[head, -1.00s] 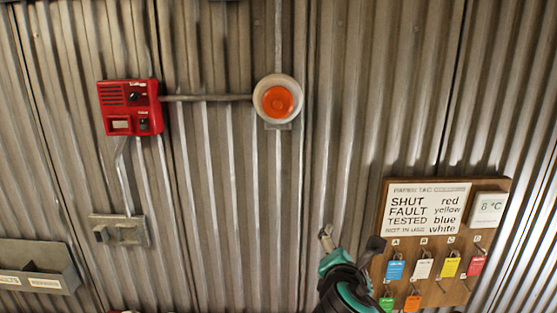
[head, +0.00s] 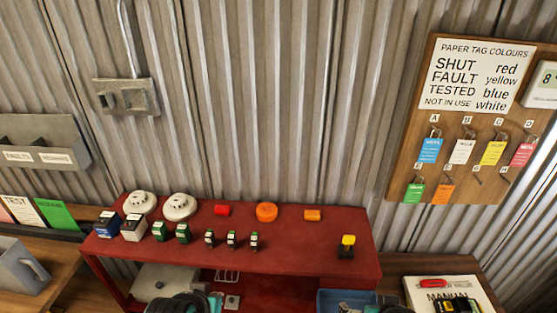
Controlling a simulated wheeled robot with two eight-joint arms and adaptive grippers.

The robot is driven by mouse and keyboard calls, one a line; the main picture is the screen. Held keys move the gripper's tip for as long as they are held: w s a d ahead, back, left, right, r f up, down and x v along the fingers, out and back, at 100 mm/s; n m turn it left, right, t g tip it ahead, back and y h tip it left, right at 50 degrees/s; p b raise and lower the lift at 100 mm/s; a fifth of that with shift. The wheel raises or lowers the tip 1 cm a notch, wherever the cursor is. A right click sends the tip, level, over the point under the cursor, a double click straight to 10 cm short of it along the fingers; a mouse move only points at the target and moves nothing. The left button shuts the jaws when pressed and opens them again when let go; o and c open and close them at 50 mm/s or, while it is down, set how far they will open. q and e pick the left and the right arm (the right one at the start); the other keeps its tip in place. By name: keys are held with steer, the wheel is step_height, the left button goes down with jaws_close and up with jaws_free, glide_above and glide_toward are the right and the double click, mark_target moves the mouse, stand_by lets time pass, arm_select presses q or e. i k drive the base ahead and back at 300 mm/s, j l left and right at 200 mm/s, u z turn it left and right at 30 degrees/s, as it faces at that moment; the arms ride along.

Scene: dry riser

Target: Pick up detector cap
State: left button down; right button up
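Two white round detectors (head: 141,203) and (head: 180,206) stand at the back left of a red shelf (head: 310,245). An orange round piece (head: 266,212), shaped like a cap, lies at the back middle of the shelf. I cannot tell for certain which piece is the detector cap. My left gripper (head: 188,304) and my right gripper (head: 382,307) show only in part at the bottom edge, in front of and below the shelf top. Their fingers cannot be made out.
A red piece (head: 222,210) and a small orange block (head: 312,215) flank the orange round piece. Several small green and dark modules (head: 183,232) stand in front. A yellow-topped switch (head: 347,246) is at the right. A tag board (head: 400,190) hangs on the wall.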

mark_target(266, 211)
steer(key=i+j+z, duration=0.2)
steer(key=z, duration=0.15)
steer(key=i+j+z, duration=0.5)
steer(key=z, duration=0.2)
steer(key=j, duration=0.1)
